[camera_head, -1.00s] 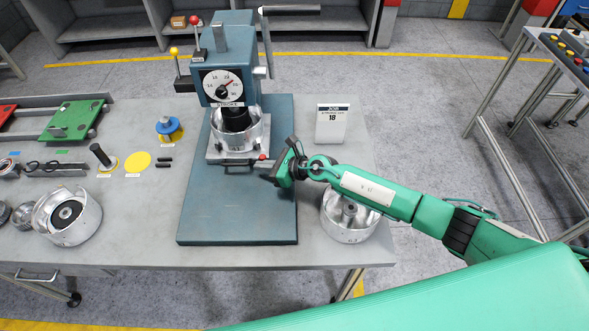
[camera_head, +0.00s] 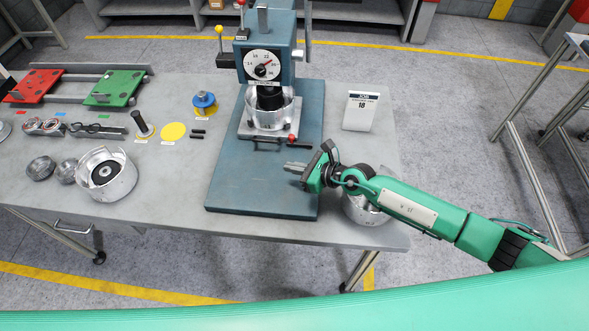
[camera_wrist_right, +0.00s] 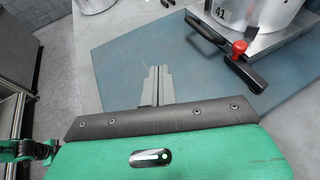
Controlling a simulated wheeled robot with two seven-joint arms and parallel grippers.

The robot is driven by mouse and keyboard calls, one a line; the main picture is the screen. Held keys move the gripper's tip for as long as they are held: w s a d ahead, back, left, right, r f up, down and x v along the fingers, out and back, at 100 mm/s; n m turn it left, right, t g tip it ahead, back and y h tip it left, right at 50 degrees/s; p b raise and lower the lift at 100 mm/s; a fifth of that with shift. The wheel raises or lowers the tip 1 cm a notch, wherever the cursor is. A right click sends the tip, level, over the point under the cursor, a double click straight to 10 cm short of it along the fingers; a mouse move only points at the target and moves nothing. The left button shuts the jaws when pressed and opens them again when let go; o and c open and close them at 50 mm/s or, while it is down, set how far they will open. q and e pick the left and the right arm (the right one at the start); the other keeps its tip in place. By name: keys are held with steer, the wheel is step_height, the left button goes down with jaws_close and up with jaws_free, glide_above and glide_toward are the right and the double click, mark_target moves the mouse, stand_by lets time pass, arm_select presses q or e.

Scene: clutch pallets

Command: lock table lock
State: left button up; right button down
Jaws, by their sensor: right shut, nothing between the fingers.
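The table lock is a black bar handle with a red knob (camera_head: 292,138) at the front edge of the press's small metal table (camera_head: 246,131). In the right wrist view the black bar (camera_wrist_right: 228,52) and its red knob (camera_wrist_right: 239,47) lie up and to the right of the fingers. My right gripper (camera_head: 289,167) is shut and empty, over the blue base plate, just in front of the lock and apart from it. Its closed fingertips (camera_wrist_right: 158,72) also show in the right wrist view. My left gripper is not in view.
The blue press (camera_head: 268,45) holds a metal housing (camera_head: 287,113) under its ram. Another housing (camera_head: 360,208) stands beneath my right forearm, partly hidden. A job card stand (camera_head: 360,110) is right of the press. Parts lie on the left; the blue base's front (camera_head: 260,190) is clear.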

steer(key=shift+s+a+r, duration=0.1)
steer(key=shift+s+r, duration=0.25)
steer(key=shift+s, duration=0.35)
steer(key=shift+s+r, duration=0.1)
steer(key=shift+s, duration=0.45)
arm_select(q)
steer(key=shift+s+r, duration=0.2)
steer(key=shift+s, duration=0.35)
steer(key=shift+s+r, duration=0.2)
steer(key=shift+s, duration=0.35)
arm_select(e)
steer(key=shift+s, duration=0.1)
steer(key=shift+r, duration=0.1)
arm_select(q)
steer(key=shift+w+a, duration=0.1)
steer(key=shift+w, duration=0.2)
